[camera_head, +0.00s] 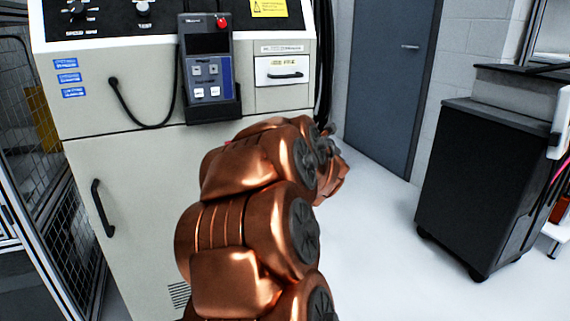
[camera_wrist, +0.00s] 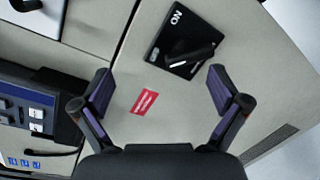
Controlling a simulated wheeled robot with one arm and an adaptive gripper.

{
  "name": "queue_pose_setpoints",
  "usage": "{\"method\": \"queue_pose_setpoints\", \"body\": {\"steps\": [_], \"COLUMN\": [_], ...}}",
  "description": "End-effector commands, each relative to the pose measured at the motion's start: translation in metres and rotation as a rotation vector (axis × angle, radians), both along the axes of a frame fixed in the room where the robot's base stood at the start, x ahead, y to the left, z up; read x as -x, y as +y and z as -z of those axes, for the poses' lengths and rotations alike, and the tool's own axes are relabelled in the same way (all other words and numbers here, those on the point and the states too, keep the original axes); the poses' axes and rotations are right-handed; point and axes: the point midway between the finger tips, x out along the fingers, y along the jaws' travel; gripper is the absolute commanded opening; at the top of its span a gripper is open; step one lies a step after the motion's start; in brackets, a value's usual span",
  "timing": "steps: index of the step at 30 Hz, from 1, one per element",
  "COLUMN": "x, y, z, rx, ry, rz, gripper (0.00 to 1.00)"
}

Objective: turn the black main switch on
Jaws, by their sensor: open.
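The black main switch shows in the wrist view as a black square plate (camera_wrist: 162,44) on a pale cabinet panel, with "ON" printed near its top edge. A black lever handle (camera_wrist: 195,54) with a white mark lies slantwise across the plate and does not line up with the "ON" print. My gripper (camera_wrist: 160,84) is open and empty, its two purple-padded fingers spread below the switch in the picture, apart from the handle. In the head view the switch is not visible, and my copper arm hides most of the gripper.
A red label (camera_wrist: 145,101) sits on the panel between my fingers. A control pendant (camera_head: 207,68) hangs on the cabinet front (camera_head: 130,180), and its blue body also shows in the wrist view (camera_wrist: 30,108). A black cart (camera_head: 470,180) stands to the right, with clear floor between.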

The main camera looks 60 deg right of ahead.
Motion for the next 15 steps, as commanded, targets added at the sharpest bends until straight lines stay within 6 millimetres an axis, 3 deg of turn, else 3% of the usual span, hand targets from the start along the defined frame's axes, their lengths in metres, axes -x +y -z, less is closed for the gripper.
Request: {"method": "queue_pose_setpoints", "body": {"steps": [1, 4, 15], "x": [0.006, 0.010, 0.012], "y": [-0.007, -0.013, -0.018], "z": [0.022, 0.036, 0.046], "rx": [0.046, 0.125, 0.219], "ry": [0.019, 0.048, 0.075], "rz": [-0.023, -0.074, -0.138], "gripper": [0.98, 0.98, 0.98]}}
